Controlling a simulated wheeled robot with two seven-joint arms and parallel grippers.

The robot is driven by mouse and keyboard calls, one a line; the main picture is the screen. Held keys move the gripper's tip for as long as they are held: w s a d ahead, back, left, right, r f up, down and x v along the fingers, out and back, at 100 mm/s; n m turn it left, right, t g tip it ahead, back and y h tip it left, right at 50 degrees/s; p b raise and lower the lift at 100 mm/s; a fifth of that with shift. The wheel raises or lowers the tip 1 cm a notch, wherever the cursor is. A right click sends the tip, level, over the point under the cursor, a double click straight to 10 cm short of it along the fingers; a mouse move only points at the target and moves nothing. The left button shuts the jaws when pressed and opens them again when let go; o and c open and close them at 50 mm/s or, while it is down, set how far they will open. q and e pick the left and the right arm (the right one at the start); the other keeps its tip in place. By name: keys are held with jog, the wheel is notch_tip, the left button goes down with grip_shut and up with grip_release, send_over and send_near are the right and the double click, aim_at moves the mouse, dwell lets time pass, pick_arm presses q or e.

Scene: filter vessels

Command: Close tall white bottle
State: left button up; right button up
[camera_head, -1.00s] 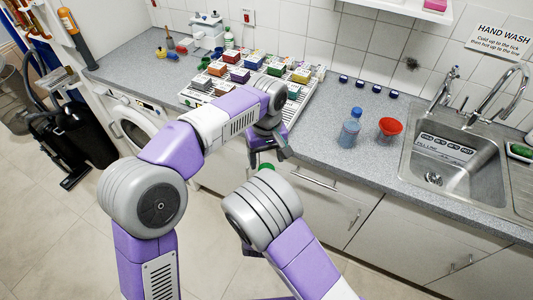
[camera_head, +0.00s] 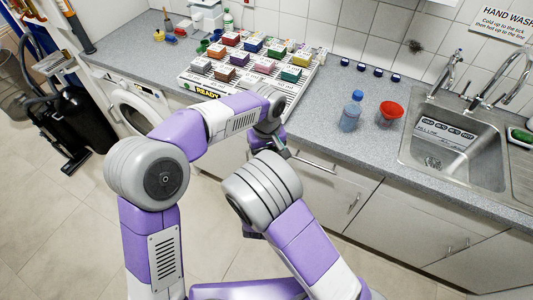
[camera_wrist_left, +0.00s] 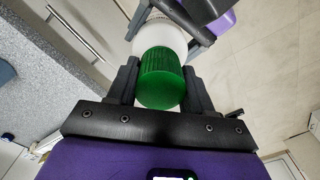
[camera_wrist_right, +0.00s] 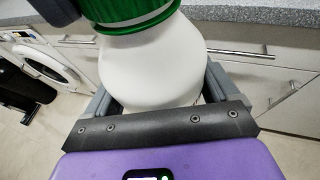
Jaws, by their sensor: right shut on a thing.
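The tall white bottle (camera_wrist_right: 150,65) stands between the fingers of my right gripper (camera_wrist_right: 158,88), which is shut on its body. Its green cap (camera_wrist_left: 162,78) sits at the bottle's mouth, between the fingers of my left gripper (camera_wrist_left: 160,68). I cannot tell whether those fingers press on the cap. In the left wrist view, the white bottle (camera_wrist_left: 160,35) shows beyond the cap. In the right wrist view, the green cap (camera_wrist_right: 130,18) is at the top edge. In the head view, my arms hide the bottle and the cap.
The grey counter (camera_head: 350,165) is behind my arms. On it are a blue bottle (camera_head: 351,112), a red-topped container (camera_head: 389,113) and a rack of coloured blocks (camera_head: 205,91). A sink (camera_head: 450,150) is at the right. Cabinet fronts and a washing machine (camera_head: 135,112) are below.

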pick_arm(q)
jog(key=c, duration=0.6)
jog(key=m, duration=0.4)
jog(key=shift+c, duration=0.2)
jog(key=m, duration=1)
jog(key=shift+m, duration=0.3)
jog(key=o, duration=1.2)
jog(key=shift+c, duration=0.2)
jog(key=shift+r, duration=2.25)
